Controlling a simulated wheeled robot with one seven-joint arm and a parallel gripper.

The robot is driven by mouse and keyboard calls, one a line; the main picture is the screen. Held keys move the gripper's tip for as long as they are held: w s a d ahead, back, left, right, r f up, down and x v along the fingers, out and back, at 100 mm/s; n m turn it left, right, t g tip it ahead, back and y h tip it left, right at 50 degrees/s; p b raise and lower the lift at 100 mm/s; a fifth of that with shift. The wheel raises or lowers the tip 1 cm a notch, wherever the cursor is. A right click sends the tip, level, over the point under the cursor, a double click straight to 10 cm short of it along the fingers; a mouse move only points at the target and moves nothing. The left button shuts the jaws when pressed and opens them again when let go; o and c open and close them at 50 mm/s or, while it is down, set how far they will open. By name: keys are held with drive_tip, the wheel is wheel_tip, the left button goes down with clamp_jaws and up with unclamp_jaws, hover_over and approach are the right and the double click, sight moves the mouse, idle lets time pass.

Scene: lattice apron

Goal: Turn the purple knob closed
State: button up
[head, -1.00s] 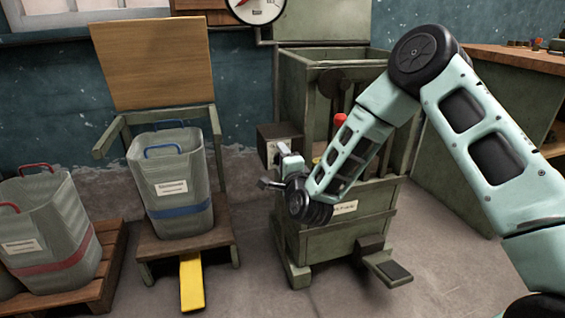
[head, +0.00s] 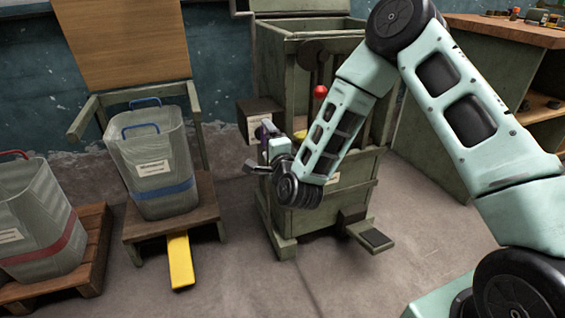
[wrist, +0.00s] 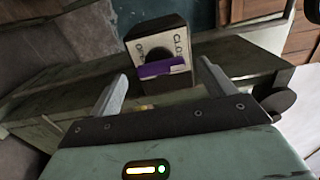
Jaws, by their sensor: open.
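The purple knob (wrist: 160,68) is a bar-shaped handle on a pale dial plate (wrist: 182,47) at the front of a dark box. Lettering beginning "CLO" shows on the plate's right side, with partly hidden lettering on the left. The bar lies nearly level across the wrist picture. My gripper (wrist: 163,82) is open, its two fingers apart on either side of the knob's place in the picture; I see no contact. In the head view, a small purple patch of the knob (head: 261,131) shows beside my gripper (head: 258,157), and my arm hides part of the machine.
The knob's box (head: 256,108) is fixed to a green machine frame (head: 283,62) with a red-topped lever (head: 320,92). A grey bin (head: 150,190) stands left on a wooden seat above a yellow pedal (head: 180,262). A workbench (head: 500,32) is at right.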

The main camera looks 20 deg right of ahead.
drive_tip(key=s, duration=1.3)
drive_tip(key=shift+s+p, duration=0.4)
